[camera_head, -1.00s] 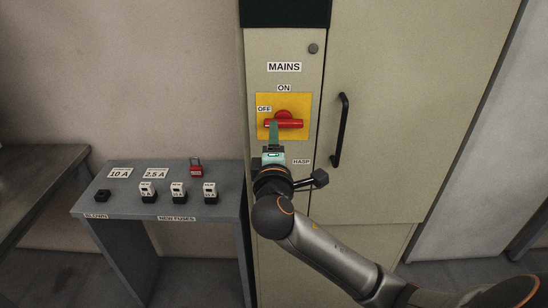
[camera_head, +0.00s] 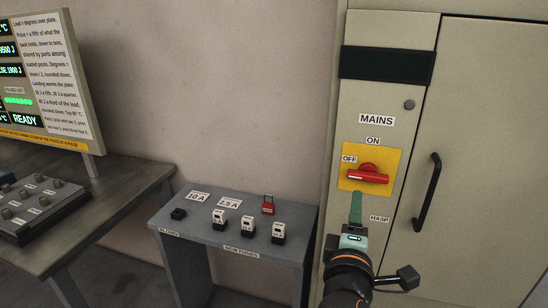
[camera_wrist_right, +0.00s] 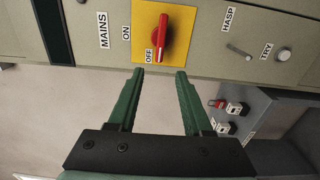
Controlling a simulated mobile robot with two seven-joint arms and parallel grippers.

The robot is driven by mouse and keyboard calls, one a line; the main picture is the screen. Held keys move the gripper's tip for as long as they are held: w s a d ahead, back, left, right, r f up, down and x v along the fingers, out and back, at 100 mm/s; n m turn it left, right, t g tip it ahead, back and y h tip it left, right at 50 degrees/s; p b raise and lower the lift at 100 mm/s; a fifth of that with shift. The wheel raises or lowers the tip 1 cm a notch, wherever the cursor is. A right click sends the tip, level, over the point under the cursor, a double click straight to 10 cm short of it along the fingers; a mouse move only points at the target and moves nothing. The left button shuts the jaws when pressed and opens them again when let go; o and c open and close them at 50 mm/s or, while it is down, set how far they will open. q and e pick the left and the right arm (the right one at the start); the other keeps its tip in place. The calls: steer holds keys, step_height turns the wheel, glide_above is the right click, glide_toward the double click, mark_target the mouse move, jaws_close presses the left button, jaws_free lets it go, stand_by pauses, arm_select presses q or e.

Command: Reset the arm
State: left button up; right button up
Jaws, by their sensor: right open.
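My right gripper (camera_head: 355,200) is in front of the cabinet, just below the red mains switch handle (camera_head: 368,174) on its yellow plate (camera_head: 352,184). In the right wrist view the two green fingers (camera_wrist_right: 160,74) are apart with nothing between them. The red handle (camera_wrist_right: 160,38) is beyond the fingertips and does not touch them there. In the head view the handle lies about level, near the OFF label. My left gripper is not in view.
A black door handle (camera_head: 428,192) is to the right of my gripper. A small grey table (camera_head: 190,231) with several fuses and a red padlock (camera_head: 268,204) stands to the left. A display board (camera_head: 75,80) and control box (camera_head: 40,205) are on a bench at far left.

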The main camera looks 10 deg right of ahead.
steer(key=s+a+f+g+y, duration=0.1)
steer(key=a+f+y, duration=0.25)
steer(key=f, duration=0.75)
steer(key=a+f+g+y, duration=0.2)
steer(key=f+y, duration=0.2)
steer(key=f, duration=0.6)
steer(key=s+a+f+m+g+y, duration=0.1)
steer(key=s+f+m+y, duration=0.1)
steer(key=s+f+m, duration=0.3)
steer(key=s+a+f+m+g+y, duration=0.1)
steer(key=s+f+m, duration=0.3)
steer(key=s+f, duration=0.8)
step_height(320, 180, down, 2)
steer(key=shift+a+f+m+g+y, duration=0.15)
steer(key=shift+a+m+g+y, duration=0.25)
steer(key=shift+a+y, duration=0.4)
